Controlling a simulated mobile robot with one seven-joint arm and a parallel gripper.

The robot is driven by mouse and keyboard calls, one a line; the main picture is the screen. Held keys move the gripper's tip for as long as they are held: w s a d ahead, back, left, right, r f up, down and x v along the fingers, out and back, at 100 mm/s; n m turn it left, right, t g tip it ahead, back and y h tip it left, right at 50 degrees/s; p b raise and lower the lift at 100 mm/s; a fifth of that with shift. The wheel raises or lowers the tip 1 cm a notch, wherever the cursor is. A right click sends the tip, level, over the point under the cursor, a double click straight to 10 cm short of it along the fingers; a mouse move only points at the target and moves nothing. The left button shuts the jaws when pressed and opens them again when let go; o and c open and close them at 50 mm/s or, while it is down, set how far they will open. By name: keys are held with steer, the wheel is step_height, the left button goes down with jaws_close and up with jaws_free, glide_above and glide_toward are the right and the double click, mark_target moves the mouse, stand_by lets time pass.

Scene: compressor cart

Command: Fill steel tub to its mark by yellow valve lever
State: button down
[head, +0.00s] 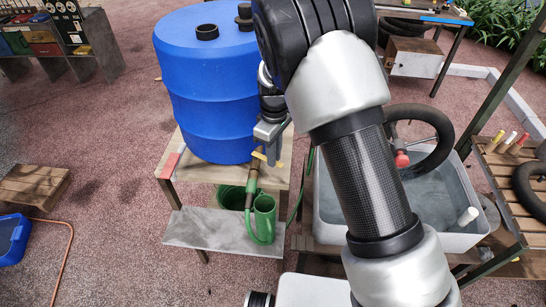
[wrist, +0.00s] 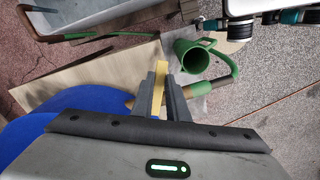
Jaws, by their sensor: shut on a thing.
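The yellow valve lever (head: 279,164) is low at the front of the blue barrel (head: 205,95). My gripper (head: 268,140) points down at it and is shut on it. In the wrist view the yellow lever (wrist: 157,92) stands between the two fingers (wrist: 162,78). A brownish valve pipe (head: 255,160) runs down from there towards a green can (head: 264,215). The grey tub (head: 322,205) is to the right, partly hidden by my arm, with a bluish-grey surface inside. Its fill mark cannot be made out. No flow can be made out.
The barrel stands on a wooden stand (head: 195,168) with a grey lower shelf (head: 205,232). A green hose (head: 297,200) runs between stand and tub. A slatted table (head: 500,170) stands at right. Open paving lies at left.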

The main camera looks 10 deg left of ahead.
steer(key=shift+w+d+n+b, duration=0.1)
steer(key=shift+w+n+b, duration=0.5)
steer(key=shift+n, duration=0.6)
steer(key=shift+w+d+n+b, duration=0.1)
steer(key=shift+w+n+b, duration=0.2)
steer(key=shift+w+n, duration=0.7)
steer(key=shift+s+r+n, duration=0.1)
steer(key=shift+s+n, duration=0.05)
steer(key=shift+n, duration=0.15)
steer(key=c, duration=1.7)
jaws_free()
step_height(320, 180, up, 17)
steer(key=shift+r, duration=0.2)
